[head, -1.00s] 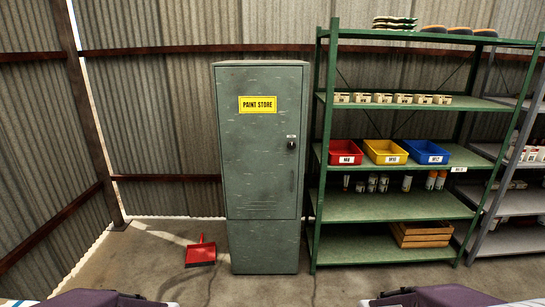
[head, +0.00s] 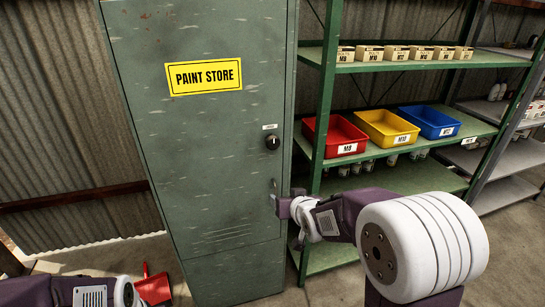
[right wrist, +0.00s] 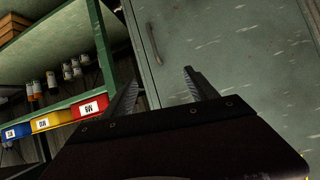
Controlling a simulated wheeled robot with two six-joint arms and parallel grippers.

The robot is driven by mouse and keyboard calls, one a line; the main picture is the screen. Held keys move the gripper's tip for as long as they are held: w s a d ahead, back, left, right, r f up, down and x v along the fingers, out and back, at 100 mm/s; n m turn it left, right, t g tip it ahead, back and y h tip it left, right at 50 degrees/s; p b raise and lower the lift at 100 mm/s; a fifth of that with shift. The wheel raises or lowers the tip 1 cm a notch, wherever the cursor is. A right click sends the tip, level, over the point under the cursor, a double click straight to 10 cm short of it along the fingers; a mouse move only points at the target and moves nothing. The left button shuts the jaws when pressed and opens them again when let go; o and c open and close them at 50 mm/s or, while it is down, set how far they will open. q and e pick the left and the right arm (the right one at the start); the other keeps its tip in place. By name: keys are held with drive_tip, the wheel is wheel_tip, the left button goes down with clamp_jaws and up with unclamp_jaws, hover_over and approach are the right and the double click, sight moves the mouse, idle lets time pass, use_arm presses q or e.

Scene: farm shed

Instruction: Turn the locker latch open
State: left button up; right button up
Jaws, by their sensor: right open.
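The green locker (head: 200,130) stands upright with its door shut. Its latch is a small round black knob (head: 272,142) near the door's right edge, under a small white label. The knob is not visible in the right wrist view. A slim door handle (right wrist: 154,44) shows in that view, ahead of the fingers. My right gripper (head: 281,207) is in front of the door's right edge, well below the knob. In the right wrist view its two fingers (right wrist: 156,82) are spread apart with nothing between them. Only my left wrist shows, at the bottom left of the head view.
A green shelf rack (head: 320,110) stands close on the locker's right, with red (head: 335,137), yellow (head: 386,128) and blue (head: 430,122) bins. A red dustpan (head: 153,285) lies on the floor at the locker's left. A yellow PAINT STORE sign (head: 204,76) is on the door.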

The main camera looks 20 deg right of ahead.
drive_tip(key=w+r+t+b, duration=0.2)
drive_tip(key=w+r+t, duration=0.1)
drive_tip(key=w, duration=0.1)
drive_tip(key=t, duration=0.3)
approach(274, 144)
drive_tip(key=shift+y, duration=0.4)
drive_tip(key=w+p, duration=0.1)
drive_tip(key=w, duration=0.7)
drive_tip(key=shift+w+f, duration=0.15)
drive_tip(key=shift+w, duration=0.25)
drive_tip(key=c, duration=1.4)
use_arm(q)
drive_tip(key=f, duration=0.3)
drive_tip(key=shift+s+d, duration=0.1)
drive_tip(key=shift+s, duration=0.2)
